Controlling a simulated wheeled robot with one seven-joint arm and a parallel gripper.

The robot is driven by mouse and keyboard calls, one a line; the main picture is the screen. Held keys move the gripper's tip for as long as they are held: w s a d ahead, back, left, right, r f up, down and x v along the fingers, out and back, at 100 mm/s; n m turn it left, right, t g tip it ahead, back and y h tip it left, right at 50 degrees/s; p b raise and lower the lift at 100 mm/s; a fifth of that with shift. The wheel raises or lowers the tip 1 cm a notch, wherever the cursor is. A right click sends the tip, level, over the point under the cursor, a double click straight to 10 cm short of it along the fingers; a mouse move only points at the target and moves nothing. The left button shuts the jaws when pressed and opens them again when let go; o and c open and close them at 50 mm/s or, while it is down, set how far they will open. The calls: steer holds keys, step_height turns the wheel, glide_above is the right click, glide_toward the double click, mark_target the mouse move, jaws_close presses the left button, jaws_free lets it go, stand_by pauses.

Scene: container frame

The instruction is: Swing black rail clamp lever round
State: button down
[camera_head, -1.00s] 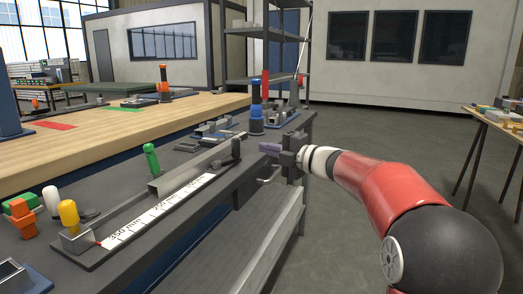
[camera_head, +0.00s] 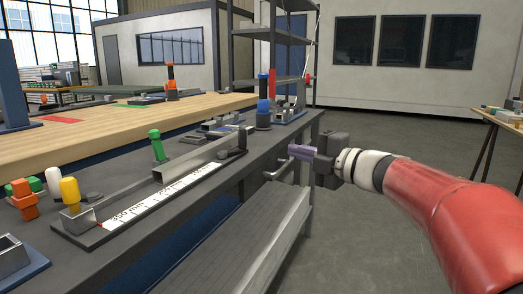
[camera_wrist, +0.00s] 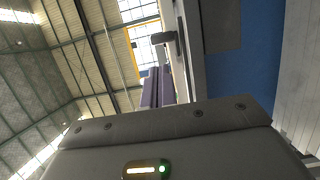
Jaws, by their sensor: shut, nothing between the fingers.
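A rail fixture (camera_head: 147,200) with a metal rail and a white scale lies along the grey bench. At its far right end stands a small black lever (camera_head: 243,139), seen only small in the head view. My gripper (camera_head: 291,150) is to the right of the lever, just off the bench's front edge, with a visible gap to it. Its purple-grey fingers are shut with nothing between them and point left toward the bench. They also show in the wrist view (camera_wrist: 158,88). A dark knob-like part (camera_wrist: 163,37) appears beyond the fingers there; I cannot tell whether it is the lever.
Yellow (camera_head: 69,190) and green (camera_head: 156,144) handles stand near the rail. A blue-topped post (camera_head: 263,102) and small metal parts are farther back on the bench. The floor to the right is open.

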mark_target(245, 137)
steer(key=p+x, duration=0.1)
steer(key=x, duration=1.3)
steer(key=shift+s, duration=0.1)
steer(key=w+p, duration=0.2)
steer(key=p, duration=0.1)
steer(key=shift+a+r, duration=0.2)
steer(key=shift+a, duration=0.1)
steer(key=shift+w+f, duration=0.1)
steer(key=shift+w, duration=0.1)
steer(key=shift+f, duration=0.1)
